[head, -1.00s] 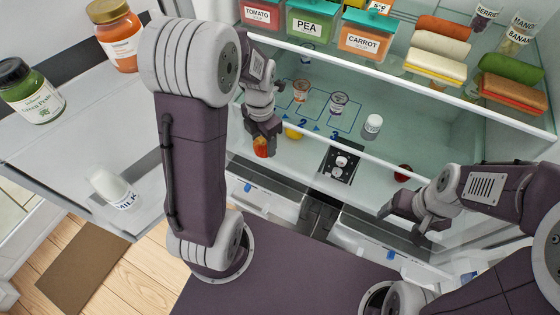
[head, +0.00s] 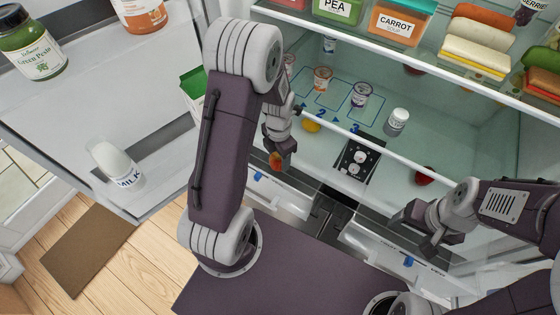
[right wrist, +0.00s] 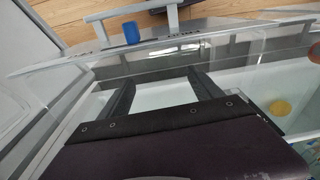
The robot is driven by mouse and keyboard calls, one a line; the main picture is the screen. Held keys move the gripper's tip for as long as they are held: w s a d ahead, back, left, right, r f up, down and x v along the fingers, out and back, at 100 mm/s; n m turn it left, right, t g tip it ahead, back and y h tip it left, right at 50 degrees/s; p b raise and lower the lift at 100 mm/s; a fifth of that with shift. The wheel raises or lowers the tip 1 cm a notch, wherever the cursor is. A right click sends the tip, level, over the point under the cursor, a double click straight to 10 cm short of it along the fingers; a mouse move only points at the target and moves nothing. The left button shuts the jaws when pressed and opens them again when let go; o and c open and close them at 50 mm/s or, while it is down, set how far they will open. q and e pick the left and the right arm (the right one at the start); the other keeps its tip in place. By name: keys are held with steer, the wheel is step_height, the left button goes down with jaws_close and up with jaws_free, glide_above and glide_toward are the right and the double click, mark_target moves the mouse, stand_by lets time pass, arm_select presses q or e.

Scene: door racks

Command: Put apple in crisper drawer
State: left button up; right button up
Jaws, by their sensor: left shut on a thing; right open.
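The apple (head: 276,161), red and yellow, is in my left gripper (head: 277,150), which is shut on it. It hangs in front of the fridge's lower shelf, just above the left crisper drawer (head: 283,204). The right crisper drawer (head: 370,241) lies beside it; both carry blue tags. How far each drawer is pulled out is hard to tell. My right gripper (head: 424,228) is open and empty above the right drawer's far end. In the right wrist view its fingers (right wrist: 160,88) stand apart over clear panels and a pale drawer area.
The open door on the left holds a milk bottle (head: 117,164), a green carton (head: 193,90) and jars.

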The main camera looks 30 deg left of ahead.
mark_target(279, 162)
arm_select(q)
step_height(279, 162, down, 3)
steer(key=shift+s, duration=0.15)
steer(key=shift+f, duration=0.2)
steer(key=shift+f, duration=0.1)
steer(key=o, duration=1.4)
steer(key=shift+o, duration=0.2)
steer(key=shift+r, duration=0.3)
step_height(279, 162, up, 12)
steer(key=shift+f, duration=0.1)
